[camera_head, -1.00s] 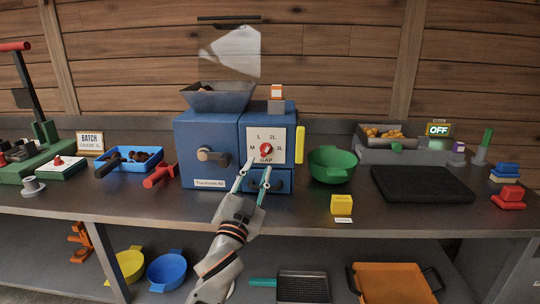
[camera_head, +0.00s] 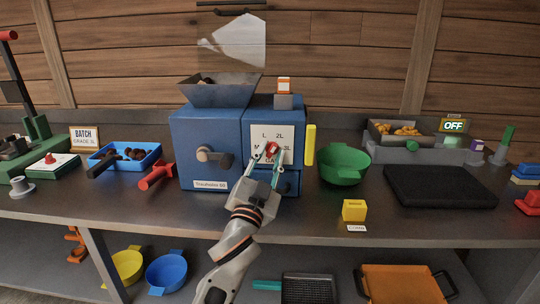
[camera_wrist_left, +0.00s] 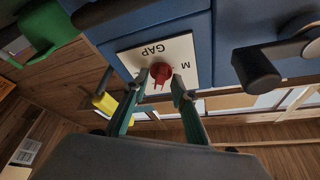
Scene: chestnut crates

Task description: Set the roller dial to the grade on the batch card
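The red roller dial (camera_head: 272,149) sits on a white plate (camera_head: 287,135) marked L, 2L, 3L, M and GAP on the front of the blue machine (camera_head: 205,130). My left gripper (camera_head: 269,158) is at the dial, its two fingers apart on either side of it. In the left wrist view the red dial (camera_wrist_left: 161,73) shows just beyond the open fingertips (camera_wrist_left: 160,92), with a gap at each side; I cannot tell whether they touch it. The dial's pointer setting is hard to read. The batch card (camera_head: 84,138) stands at left; its grade looks like 3L, small. My right gripper is not in view.
A yellow handle (camera_head: 310,145) stands beside the dial plate, with a green bowl (camera_head: 344,165) to its right. A lever knob (camera_head: 207,154) sticks out left of the dial. A yellow block (camera_head: 354,210) lies near the table's front edge.

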